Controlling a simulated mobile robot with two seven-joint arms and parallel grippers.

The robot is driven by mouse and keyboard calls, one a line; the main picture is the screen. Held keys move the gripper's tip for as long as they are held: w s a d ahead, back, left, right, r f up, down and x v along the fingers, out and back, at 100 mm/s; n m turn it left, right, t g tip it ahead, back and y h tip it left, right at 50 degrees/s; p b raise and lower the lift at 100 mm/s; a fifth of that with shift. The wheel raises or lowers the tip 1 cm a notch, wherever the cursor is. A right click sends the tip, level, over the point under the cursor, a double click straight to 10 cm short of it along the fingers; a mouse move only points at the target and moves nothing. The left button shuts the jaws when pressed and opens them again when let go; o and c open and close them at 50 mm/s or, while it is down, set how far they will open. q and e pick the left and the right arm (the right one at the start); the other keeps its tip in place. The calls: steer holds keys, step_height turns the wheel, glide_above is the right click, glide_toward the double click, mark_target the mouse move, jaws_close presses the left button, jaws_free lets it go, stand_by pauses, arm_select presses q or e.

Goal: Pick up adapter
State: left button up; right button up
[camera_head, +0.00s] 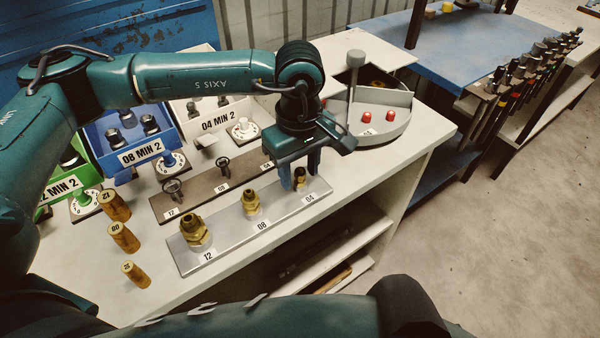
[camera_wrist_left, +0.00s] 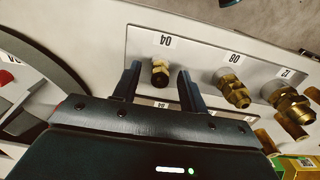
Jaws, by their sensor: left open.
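Three brass adapters stand upright on a silver plate with labels 12, 08 and 04. The large adapter (camera_head: 194,231) is by 12, the middle adapter (camera_head: 251,203) by 08, and the small adapter (camera_head: 300,177) by 04. My left gripper (camera_head: 300,180) points down at the small adapter, its fingers apart. In the left wrist view the small adapter (camera_wrist_left: 160,72) shows in the gap between the fingertips, with no finger seen touching it. The silver plate (camera_head: 222,239) lies flat on the white bench. My right gripper is not in view; only a dark arm part crosses the bottom.
A brown plate (camera_head: 197,192) with dark fittings lies behind the silver plate. Brass cylinders (camera_head: 124,238) stand at left. Labelled bins (camera_head: 140,154) line the back. A grey round-fronted machine with red buttons (camera_head: 367,116) stands right of the gripper. The bench's front edge is close.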

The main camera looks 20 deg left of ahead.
arm_select(q)
steer(key=shift+f, duration=0.2)
jaws_close()
stand_by(0.3)
steer(key=shift+r, duration=0.1)
